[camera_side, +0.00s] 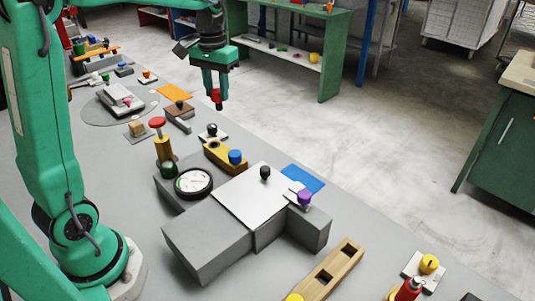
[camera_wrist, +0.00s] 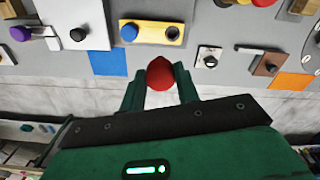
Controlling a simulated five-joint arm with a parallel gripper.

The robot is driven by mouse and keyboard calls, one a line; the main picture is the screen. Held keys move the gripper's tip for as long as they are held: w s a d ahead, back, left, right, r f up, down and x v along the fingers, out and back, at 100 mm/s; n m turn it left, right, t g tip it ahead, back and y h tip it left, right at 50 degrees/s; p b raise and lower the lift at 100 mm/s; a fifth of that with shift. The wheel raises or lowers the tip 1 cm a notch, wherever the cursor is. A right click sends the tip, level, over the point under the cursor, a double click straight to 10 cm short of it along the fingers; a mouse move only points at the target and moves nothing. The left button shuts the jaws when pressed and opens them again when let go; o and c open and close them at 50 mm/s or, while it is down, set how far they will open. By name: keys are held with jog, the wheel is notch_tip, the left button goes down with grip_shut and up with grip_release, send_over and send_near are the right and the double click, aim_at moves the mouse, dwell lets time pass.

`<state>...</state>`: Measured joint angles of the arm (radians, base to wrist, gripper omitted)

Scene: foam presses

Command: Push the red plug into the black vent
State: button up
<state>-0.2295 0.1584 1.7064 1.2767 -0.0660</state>
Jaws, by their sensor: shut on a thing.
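The red plug (camera_side: 216,97) is held between the fingertips of my gripper (camera_side: 215,90), in the air beyond the far edge of the bench in the side view. In the wrist view the red plug (camera_wrist: 160,73) shows as a rounded red top between the two green fingers of my gripper (camera_wrist: 160,86). The fingers are shut on it. I cannot tell for sure which dark part is the black vent. A yellow block (camera_side: 214,151) on the bench has a dark round opening beside a blue knob (camera_side: 235,157). The plug is apart from everything on the bench.
A grey box with a white plate (camera_side: 240,195) and black knob stands nearer. A round gauge (camera_side: 193,182), a red-topped yellow post (camera_side: 157,123) and a blue mat (camera_side: 302,179) are around it. A green shelf (camera_side: 333,60) stands behind; the floor between is clear.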

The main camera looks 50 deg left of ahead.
jog(key=a+f, duration=0.1)
jog(key=f, duration=0.2)
jog(key=s+a+f, duration=0.1)
jog(key=f, duration=0.1)
jog(key=shift+a, duration=0.35)
jog(key=shift+s+f, duration=0.1)
jog(key=shift+f, duration=0.05)
jog(key=shift+f, duration=2.75)
jog(key=shift+f, duration=1.95)
jog(key=o, duration=1.1)
jog(key=shift+c, duration=0.2)
